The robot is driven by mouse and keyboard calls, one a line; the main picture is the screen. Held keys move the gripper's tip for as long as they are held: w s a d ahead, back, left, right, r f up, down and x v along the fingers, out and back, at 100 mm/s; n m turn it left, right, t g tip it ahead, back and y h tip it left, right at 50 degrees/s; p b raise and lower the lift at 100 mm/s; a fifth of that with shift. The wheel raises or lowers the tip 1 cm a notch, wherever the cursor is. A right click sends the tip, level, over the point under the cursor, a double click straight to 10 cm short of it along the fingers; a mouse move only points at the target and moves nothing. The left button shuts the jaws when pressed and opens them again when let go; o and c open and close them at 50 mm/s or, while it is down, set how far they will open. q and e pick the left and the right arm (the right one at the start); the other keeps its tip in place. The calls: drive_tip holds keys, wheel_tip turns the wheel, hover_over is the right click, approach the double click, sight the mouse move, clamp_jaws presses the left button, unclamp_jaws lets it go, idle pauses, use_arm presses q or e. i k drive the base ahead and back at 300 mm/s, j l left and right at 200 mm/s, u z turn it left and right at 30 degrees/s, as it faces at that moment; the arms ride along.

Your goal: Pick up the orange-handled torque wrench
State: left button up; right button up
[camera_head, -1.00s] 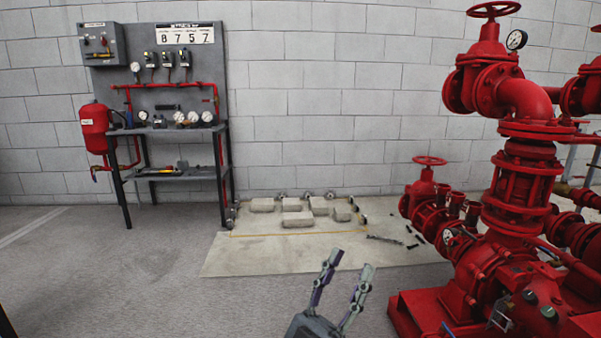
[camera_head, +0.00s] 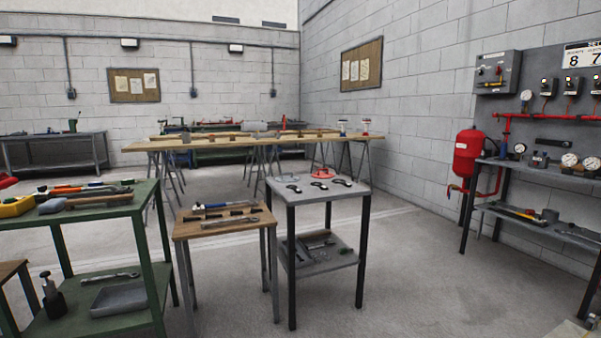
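I cannot make out the orange-handled torque wrench for certain. Among the tools on top of the green cart (camera_head: 95,217) at the left, a small orange item (camera_head: 66,188) shows, partly behind a hammer-like tool with a wooden handle (camera_head: 98,201). A long yellow-orange item (camera_head: 521,212) lies on the lower shelf of the grey bench at the right. Both are too small to identify. Neither of my grippers is in view.
A small wooden table (camera_head: 229,229) with tools and a grey two-tier table (camera_head: 317,199) stand in the middle. Behind is a long wooden table (camera_head: 205,147). A red tank (camera_head: 468,153) hangs beside the grey bench (camera_head: 567,177). Floor between the grey table and bench is clear.

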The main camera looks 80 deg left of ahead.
sight(50, 194)
drive_tip(key=u, duration=3.55)
